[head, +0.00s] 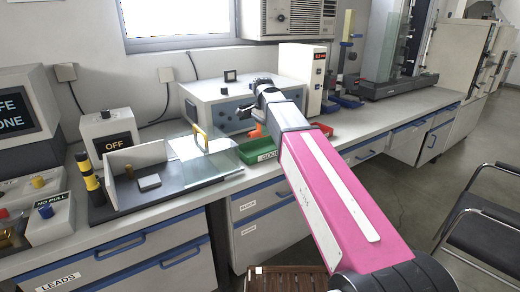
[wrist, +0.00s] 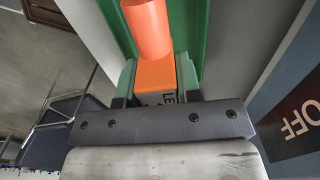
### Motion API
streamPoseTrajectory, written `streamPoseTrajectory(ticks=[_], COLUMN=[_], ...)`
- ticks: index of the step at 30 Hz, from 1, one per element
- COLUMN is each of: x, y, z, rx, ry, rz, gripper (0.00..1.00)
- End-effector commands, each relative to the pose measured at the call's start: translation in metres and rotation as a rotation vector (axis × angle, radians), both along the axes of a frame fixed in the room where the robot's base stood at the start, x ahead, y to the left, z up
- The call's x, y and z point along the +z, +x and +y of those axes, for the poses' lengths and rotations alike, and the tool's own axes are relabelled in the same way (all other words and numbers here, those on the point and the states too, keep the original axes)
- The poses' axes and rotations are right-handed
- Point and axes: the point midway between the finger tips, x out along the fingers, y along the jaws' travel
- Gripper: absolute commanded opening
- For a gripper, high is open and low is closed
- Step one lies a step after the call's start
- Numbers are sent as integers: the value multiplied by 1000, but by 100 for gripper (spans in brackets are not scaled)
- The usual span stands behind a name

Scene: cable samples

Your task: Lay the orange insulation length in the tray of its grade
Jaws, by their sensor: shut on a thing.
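The orange insulation length (wrist: 148,28) is in my gripper (wrist: 156,78). In the wrist view an orange block with partly hidden dark lettering sits between the two green-padded fingers, and a round orange length reaches up from it. In the head view the orange piece (head: 256,131) shows just above the green tray (head: 246,158), whose front label seems to read GOOD. Green tray walls (wrist: 201,35) show behind the piece in the wrist view. I cannot tell whether the piece touches the tray. A red tray (head: 323,130) lies to the right, partly hidden by my arm.
A bench fixture with a clear guard and yellow handle (head: 201,138) stands left of the green tray. A grey instrument box (head: 215,105) stands behind it. A box marked OFF (head: 110,135) is farther left. The bench right of the red tray (head: 375,120) has clear room.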

Motion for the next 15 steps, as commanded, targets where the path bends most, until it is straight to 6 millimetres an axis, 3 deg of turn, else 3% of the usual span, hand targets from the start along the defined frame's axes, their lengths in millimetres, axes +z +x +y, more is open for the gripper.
streamPoseTrajectory(ticks=[4,15], x=[-27,-61], y=[-1,0], z=[0,0], rx=[0,1], ry=[0,0], rz=[2,2], gripper=[1,1])
